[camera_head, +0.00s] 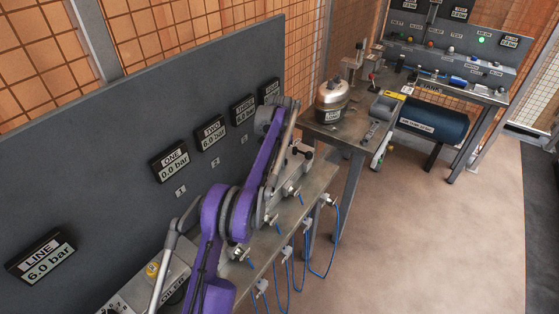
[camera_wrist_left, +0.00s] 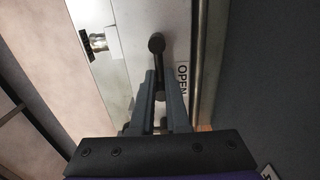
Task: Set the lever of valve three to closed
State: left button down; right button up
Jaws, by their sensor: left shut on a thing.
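In the left wrist view a dark lever (camera_wrist_left: 157,44) with a rounded end stands between the two fingers of my left gripper (camera_wrist_left: 161,74), which is shut on it. The word OPEN (camera_wrist_left: 182,79) is printed on the pale plate just right of the lever. No valve number is readable there. In the head view my purple left arm reaches along the bench and hides the gripper and the lever. The gauge of valve three (camera_head: 243,108) hangs on the grey panel; its reading is too small to be sure of. My right gripper is not in view.
Gauges LINE (camera_head: 41,257) at 6.0 bar, ONE (camera_head: 169,161) at 0.0 and TWO (camera_head: 210,133) at 6.0 hang on the panel. Blue hoses (camera_head: 288,262) hang off the bench's front edge. A metal pot (camera_head: 332,100) stands beyond. The floor (camera_head: 430,230) at right is clear.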

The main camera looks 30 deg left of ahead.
pick_arm(q)
jog(key=shift+d, duration=0.1)
dwell(0.8)
jog(key=shift+d+m, duration=0.25)
jog(key=shift+m, duration=0.75)
jog(key=shift+s+d+m, duration=0.15)
jog(key=shift+d+m, duration=0.15)
jog(key=shift+m, duration=0.6)
jog(key=m, duration=0.2)
jog(key=s+d+m, duration=0.1)
jog(key=m, duration=0.1)
jog(key=shift+d+m, duration=0.15)
jog(key=shift+m, duration=0.15)
jog(key=m, duration=0.1)
jog(key=s+m, duration=0.1)
jog(key=m, duration=0.2)
jog(key=shift+s+d, duration=0.15)
jog(key=shift+d, duration=0.2)
jog(key=shift+s+d+m+b, duration=0.1)
jog(key=shift+s+m, duration=0.15)
jog(key=shift+m, duration=0.65)
jog(key=shift+s+m+b, duration=0.1)
jog(key=shift+s+m, duration=0.2)
jog(key=shift+m, duration=0.6)
jog(key=shift+s+d+m+b, duration=0.1)
jog(key=shift+s+m, duration=0.15)
jog(key=shift+m, duration=0.65)
jog(key=c, duration=0.9)
grip_release()
jog(key=shift+a, duration=0.1)
